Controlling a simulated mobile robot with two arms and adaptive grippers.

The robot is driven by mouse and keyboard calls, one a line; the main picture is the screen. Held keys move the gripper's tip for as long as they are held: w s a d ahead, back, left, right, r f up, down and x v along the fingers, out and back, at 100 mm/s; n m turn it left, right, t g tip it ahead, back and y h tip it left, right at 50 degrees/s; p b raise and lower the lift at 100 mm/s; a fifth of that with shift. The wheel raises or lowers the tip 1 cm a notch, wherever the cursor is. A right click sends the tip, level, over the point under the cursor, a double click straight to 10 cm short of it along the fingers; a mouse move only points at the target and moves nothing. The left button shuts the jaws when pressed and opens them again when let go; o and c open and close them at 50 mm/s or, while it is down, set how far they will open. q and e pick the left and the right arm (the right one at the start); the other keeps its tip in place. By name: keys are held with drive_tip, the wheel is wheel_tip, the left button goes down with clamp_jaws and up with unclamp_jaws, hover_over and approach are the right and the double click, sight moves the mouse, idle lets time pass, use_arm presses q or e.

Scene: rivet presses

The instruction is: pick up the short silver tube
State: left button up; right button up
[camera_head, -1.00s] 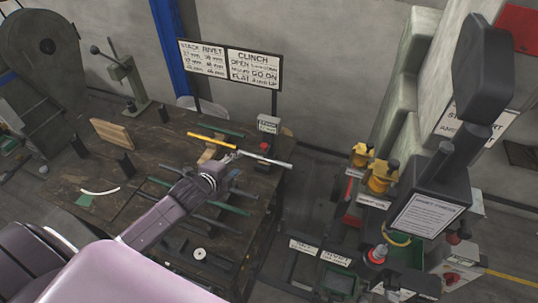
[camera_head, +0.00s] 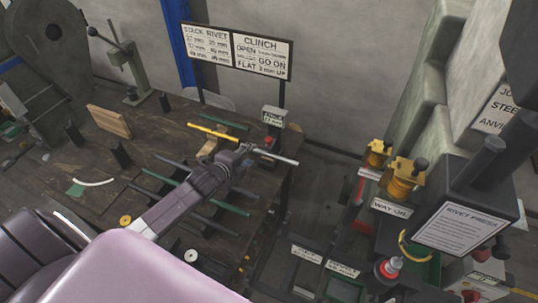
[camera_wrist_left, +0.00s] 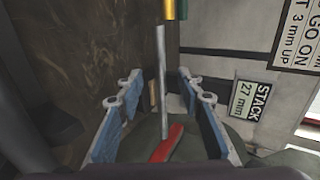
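The short silver tube (camera_head: 277,154) lies at the right edge of the workbench in the head view, just right of my left gripper (camera_head: 243,153). In the left wrist view the silver tube (camera_wrist_left: 162,80) runs upright through the picture, between the two blue-padded fingers of the left gripper (camera_wrist_left: 160,115). The fingers are wide apart, with a gap on each side of the tube. A yellow tube (camera_head: 211,131) lies behind the gripper; its end (camera_wrist_left: 175,9) shows at the top of the wrist view. My right gripper is not in view.
A small box with a red button (camera_head: 268,141) stands close by the silver tube. Several dark and green rods lie on the workbench (camera_head: 110,193) around my arm. Sign boards (camera_head: 236,47) stand behind. A rivet press (camera_head: 462,215) stands at the right.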

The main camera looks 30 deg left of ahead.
sight(254, 151)
use_arm(q)
drive_tip(key=shift+a+p+x, duration=0.1)
drive_tip(key=shift+p+x, duration=0.15)
drive_tip(key=shift+x, duration=1.05)
drive_tip(key=shift+a+p+x, duration=0.15)
drive_tip(key=shift+p+x, duration=0.1)
drive_tip(key=shift+x, duration=1.05)
drive_tip(key=shift+c, duration=0.6)
clamp_jaws()
